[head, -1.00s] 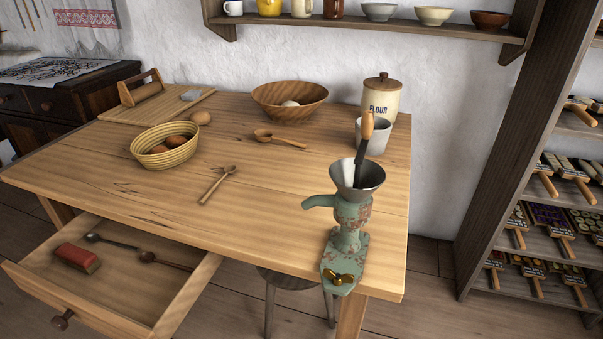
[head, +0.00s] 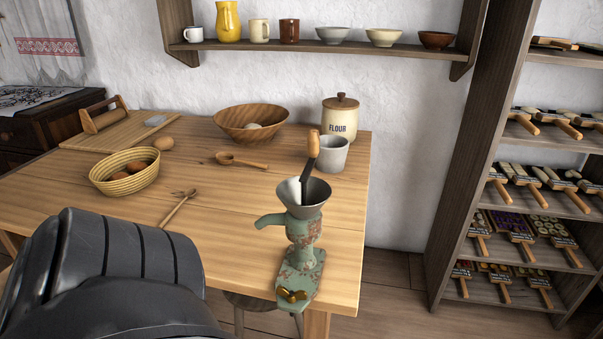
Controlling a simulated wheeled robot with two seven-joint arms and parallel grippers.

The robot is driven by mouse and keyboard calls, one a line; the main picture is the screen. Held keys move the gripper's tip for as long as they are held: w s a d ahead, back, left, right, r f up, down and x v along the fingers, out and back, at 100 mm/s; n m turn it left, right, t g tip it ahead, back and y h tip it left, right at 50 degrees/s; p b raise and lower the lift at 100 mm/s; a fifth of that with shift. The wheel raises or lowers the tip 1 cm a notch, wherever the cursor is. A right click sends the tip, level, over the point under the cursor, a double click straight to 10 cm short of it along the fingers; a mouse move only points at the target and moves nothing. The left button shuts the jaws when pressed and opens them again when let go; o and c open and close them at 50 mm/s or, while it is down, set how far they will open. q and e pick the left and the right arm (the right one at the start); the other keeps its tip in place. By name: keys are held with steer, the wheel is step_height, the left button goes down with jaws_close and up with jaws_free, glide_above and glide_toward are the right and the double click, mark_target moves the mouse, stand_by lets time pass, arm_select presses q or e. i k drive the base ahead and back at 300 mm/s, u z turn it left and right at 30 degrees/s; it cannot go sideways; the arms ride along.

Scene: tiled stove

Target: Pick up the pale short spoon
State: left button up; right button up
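A second wooden spoon (head: 241,161), with a round bowl and an orange-brown handle, lies farther back, in front of the wooden bowl. A large black arm link, mine, fills the lower left and hides the table's front left and the drawer area. Neither of my grippers shows in the head view.
A green grinder (head: 302,255) stands at the table's front right corner. An egg basket (head: 125,183), a wooden bowl (head: 250,136), a grey cup (head: 332,155) and a flour jar (head: 340,119) stand around the spoons. The table between the spoons is clear.

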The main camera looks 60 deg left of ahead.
mark_target(191, 192)
steer(key=u, duration=3.8)
